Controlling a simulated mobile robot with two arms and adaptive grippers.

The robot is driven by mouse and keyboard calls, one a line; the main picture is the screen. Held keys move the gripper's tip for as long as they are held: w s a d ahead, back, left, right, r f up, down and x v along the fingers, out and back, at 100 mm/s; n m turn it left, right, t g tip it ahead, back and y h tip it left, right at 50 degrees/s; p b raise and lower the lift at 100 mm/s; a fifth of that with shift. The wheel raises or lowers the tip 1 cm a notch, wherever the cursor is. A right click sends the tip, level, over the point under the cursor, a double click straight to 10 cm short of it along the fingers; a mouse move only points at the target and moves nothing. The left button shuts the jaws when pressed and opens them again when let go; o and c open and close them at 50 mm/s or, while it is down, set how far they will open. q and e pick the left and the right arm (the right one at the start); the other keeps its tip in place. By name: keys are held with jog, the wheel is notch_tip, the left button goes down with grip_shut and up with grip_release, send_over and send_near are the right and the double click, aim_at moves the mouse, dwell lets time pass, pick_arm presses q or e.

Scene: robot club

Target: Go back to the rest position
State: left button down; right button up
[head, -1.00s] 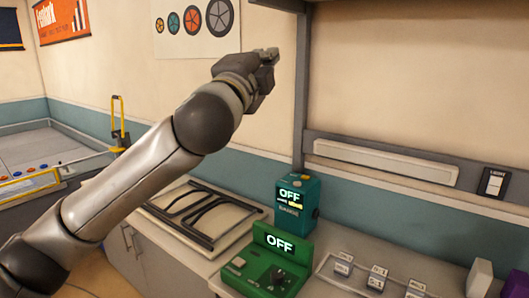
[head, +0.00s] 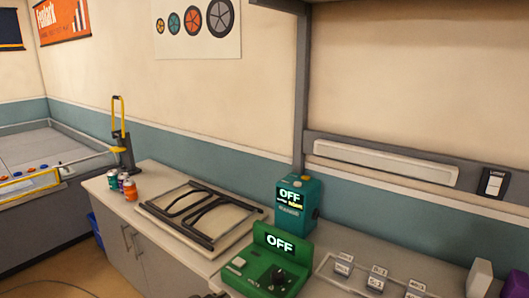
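Neither of my grippers shows clearly in the head view now. A small dark shape is cut off at the bottom edge, left of the green device, and I cannot tell what it is.
A framed panel with black bars (head: 200,215) lies on the counter. Several small cans (head: 130,190) stand at its left end, near a black-and-yellow press (head: 122,145). Small labelled blocks (head: 343,265) sit in a rack at right.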

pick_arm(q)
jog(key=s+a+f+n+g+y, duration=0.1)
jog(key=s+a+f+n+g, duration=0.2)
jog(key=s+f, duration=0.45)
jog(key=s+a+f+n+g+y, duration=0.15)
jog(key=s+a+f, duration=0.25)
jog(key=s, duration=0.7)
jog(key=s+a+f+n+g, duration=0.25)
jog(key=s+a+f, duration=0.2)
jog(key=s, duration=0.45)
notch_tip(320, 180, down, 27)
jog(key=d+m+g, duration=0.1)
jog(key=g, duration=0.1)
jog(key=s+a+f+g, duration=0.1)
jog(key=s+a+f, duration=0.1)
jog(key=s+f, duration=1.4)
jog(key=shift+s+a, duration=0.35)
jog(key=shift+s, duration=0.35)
